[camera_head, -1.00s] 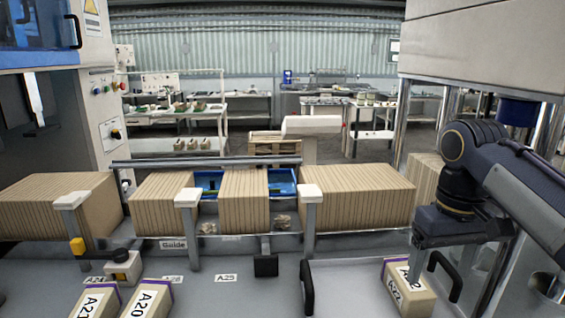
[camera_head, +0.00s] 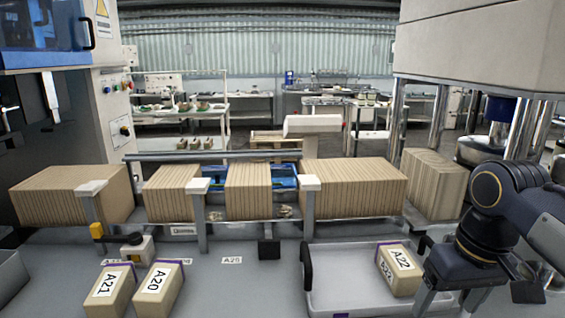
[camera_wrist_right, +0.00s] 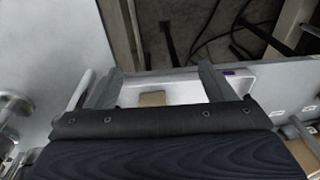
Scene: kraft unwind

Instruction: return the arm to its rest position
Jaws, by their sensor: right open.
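My right arm comes in from the right edge of the head view. Its gripper (camera_head: 476,296) is open and empty, low at the right, beside the right end of a white tray. In the right wrist view its two fingers stand apart (camera_wrist_right: 160,84), with part of the tray and a tan surface between them. The tan packet labelled A22 (camera_head: 399,268) lies in the white tray (camera_head: 345,291), just left of the gripper and apart from it. My left arm and gripper are not in view.
Packets A21 (camera_head: 111,291) and A20 (camera_head: 158,289) lie on the grey table at the left. A row of brown ribbed stacks (camera_head: 354,190) with metal posts stands behind. A machine housing (camera_head: 480,45) is at the upper right.

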